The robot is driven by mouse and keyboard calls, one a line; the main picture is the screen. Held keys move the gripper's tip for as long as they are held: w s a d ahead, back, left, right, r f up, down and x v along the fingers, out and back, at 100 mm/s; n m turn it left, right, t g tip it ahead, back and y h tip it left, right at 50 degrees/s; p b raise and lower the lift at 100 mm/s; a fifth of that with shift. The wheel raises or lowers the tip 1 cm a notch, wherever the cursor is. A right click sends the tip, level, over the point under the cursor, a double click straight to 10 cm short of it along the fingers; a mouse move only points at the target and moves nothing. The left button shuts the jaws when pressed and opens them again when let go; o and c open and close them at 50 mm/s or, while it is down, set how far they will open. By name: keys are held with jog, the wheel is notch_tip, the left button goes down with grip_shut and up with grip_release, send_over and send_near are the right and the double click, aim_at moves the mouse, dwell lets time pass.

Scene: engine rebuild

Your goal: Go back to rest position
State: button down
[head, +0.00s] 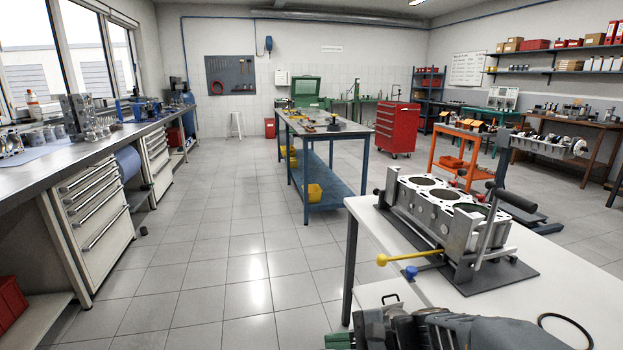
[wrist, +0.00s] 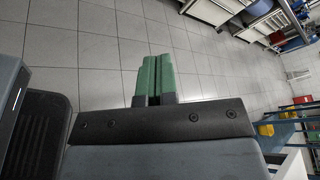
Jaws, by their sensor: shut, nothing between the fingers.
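My gripper (wrist: 150,75) shows in the wrist view with its two green fingers pressed together and nothing between them. The tiled floor lies beyond the fingertips. In the head view a small green part of my gripper (head: 338,341) shows at the bottom edge, with my folded arm beside it. My gripper is near the white table's left front side and touches nothing that I can see.
A white table (head: 575,265) at the right holds an engine block (head: 437,207) in a fixture with yellow and blue handles. A long drawer bench (head: 105,205) runs along the left. A blue-framed bench (head: 335,175) stands mid-room. The floor (head: 215,245) between them is clear.

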jog(key=s+d+r+n+h+p, duration=0.3)
jog(key=d+r+n+h+p, duration=0.2)
jog(key=r+h+p, duration=0.2)
jog(key=s+d+r+n+t+h+p, duration=0.1)
jog(key=s+d+r+n+h+p, duration=0.2)
jog(key=d+r+n+h+p, duration=0.2)
notch_tip(320, 180, up, 4)
jog(key=d+h+p, duration=0.1)
jog(key=h+p, duration=0.1)
jog(key=p, duration=0.1)
jog(key=shift+r+n, duration=0.15)
jog(key=shift+n, duration=0.25)
